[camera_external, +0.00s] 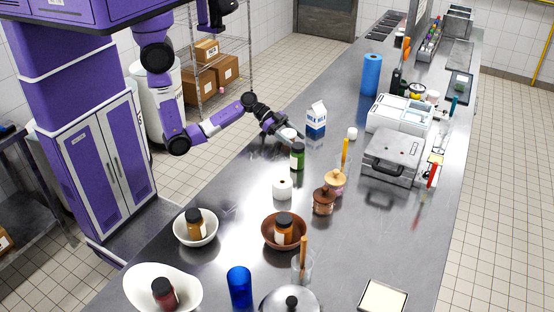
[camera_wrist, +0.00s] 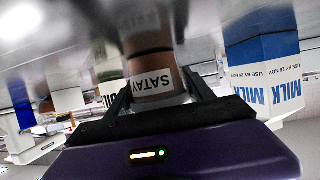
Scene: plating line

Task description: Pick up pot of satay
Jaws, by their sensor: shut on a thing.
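The pot of satay (camera_wrist: 150,62) is a brownish jar with a white label reading SATAY, large in the wrist view. My gripper (camera_wrist: 160,90) is shut on it, with one finger on each side. In the external view my gripper (camera_external: 283,136) is over the steel counter, beside a white-topped pot (camera_external: 289,132) that is partly hidden by the fingers. I cannot tell whether the pot's base touches the counter.
A milk carton (camera_external: 316,117) stands close by; it also shows in the wrist view (camera_wrist: 262,75). A green jar (camera_external: 297,157) stands just in front of my gripper. Jars in bowls (camera_external: 268,241) are nearer the camera. A grill (camera_external: 392,155) stands to the right.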

